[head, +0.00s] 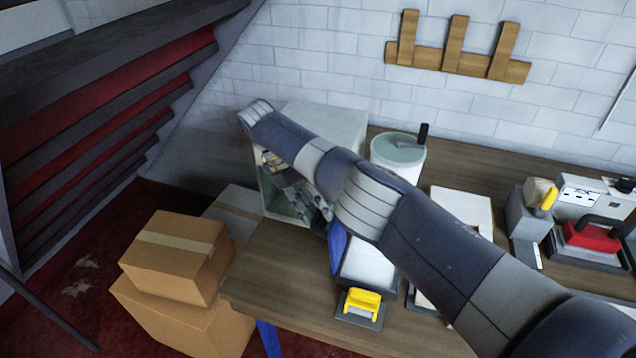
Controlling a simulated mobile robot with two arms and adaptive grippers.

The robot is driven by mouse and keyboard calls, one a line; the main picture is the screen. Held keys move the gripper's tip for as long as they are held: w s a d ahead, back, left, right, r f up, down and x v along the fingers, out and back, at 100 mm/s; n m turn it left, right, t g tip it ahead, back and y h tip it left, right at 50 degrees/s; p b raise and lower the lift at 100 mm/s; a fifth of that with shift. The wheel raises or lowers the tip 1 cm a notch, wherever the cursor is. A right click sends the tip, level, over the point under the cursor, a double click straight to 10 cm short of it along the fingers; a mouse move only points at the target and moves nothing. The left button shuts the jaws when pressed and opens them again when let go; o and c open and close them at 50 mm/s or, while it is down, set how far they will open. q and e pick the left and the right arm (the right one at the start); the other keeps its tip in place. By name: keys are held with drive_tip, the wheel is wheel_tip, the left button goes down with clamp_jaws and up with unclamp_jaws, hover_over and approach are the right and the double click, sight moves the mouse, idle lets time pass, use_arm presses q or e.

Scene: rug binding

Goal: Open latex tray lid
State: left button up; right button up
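A shallow tray with a white inside (368,265) sits near the front of the wooden workbench, partly hidden by my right arm. A blue panel (338,246), which looks like its lid, stands steeply tilted at the tray's left side. My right arm crosses the view from the lower right, and my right gripper (318,207) is just above and left of the blue panel. Its fingers are small and partly covered by the arm, so I cannot tell whether they are open or touch the panel. My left gripper is out of view.
A white open-fronted cabinet (335,122) stands behind the gripper, with a white bucket (399,158) beside it. A yellow-handled tool (361,302) lies in front of the tray. Cardboard boxes (178,255) are stacked left of the bench. A red tool (590,236) sits at right.

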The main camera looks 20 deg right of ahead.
drive_tip(key=shift+s+d+r, duration=0.1)
drive_tip(key=shift+r, duration=1.95)
drive_tip(key=shift+s+d+r, duration=0.1)
drive_tip(key=shift+r, duration=1.95)
